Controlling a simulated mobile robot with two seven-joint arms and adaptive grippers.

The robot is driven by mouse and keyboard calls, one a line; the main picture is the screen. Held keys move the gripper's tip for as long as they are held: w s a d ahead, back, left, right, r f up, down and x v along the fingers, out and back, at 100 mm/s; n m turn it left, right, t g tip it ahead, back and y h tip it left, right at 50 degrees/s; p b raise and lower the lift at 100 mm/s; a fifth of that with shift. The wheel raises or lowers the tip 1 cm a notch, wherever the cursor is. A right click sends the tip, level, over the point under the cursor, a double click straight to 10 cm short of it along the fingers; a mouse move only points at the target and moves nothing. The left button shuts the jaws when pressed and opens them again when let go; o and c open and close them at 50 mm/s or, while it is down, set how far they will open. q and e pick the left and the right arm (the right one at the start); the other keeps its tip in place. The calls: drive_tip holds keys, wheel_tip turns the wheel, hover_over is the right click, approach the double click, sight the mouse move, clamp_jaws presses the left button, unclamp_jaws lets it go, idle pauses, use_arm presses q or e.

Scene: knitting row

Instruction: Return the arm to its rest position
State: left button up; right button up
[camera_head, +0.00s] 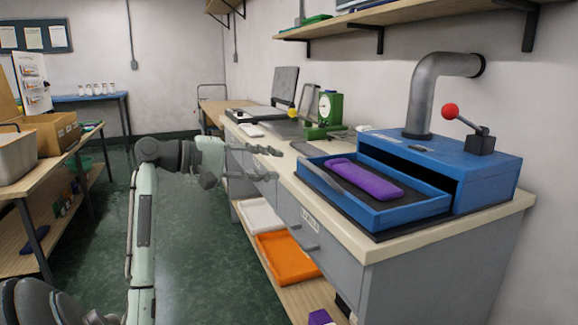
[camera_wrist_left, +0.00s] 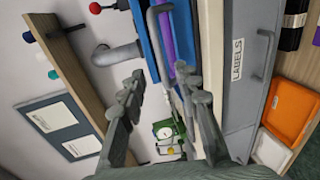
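My left arm (camera_head: 144,235) reaches up from the lower left of the head view and bends toward the workbench. My left gripper (camera_head: 278,164) is beside the bench's front edge, in front of the grey drawers, with its fingers apart and nothing between them. In the left wrist view the two grey fingers of the left gripper (camera_wrist_left: 163,88) also stand apart and empty, with the bench and blue box beyond them. I cannot make out my right gripper in either view.
The bench (camera_head: 430,247) holds a blue box (camera_head: 440,163) with an open drawer and a purple object (camera_head: 365,181) in it. An orange tray (camera_head: 287,258) lies on the lower shelf. A wooden shelf unit (camera_head: 20,184) stands left. Green floor (camera_head: 195,260) is clear between.

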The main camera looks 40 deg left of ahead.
use_arm(q)
drive_tip(key=shift+v, duration=0.95)
drive_tip(key=d+f+m+g+y, duration=0.1)
drive_tip(key=d+f+m+g, duration=0.15)
drive_tip(key=f, duration=0.95)
drive_tip(key=d+f+m+g+y, duration=0.1)
drive_tip(key=d+f+g+y, duration=0.2)
drive_tip(key=f, duration=0.8)
drive_tip(key=d+f+m+g, duration=0.2)
drive_tip(key=d+f, duration=0.2)
drive_tip(key=f, duration=0.8)
drive_tip(key=s+d+f+m+g+y, duration=0.3)
drive_tip(key=s+d+f+m, duration=0.6)
drive_tip(key=s+d+f, duration=0.6)
wheel_tip(320, 180, down, 3)
drive_tip(key=shift+s+d+r+g, duration=0.1)
drive_tip(key=shift+s+d+g, duration=0.1)
drive_tip(key=shift+s+g, duration=0.35)
drive_tip(key=shift+m, duration=0.25)
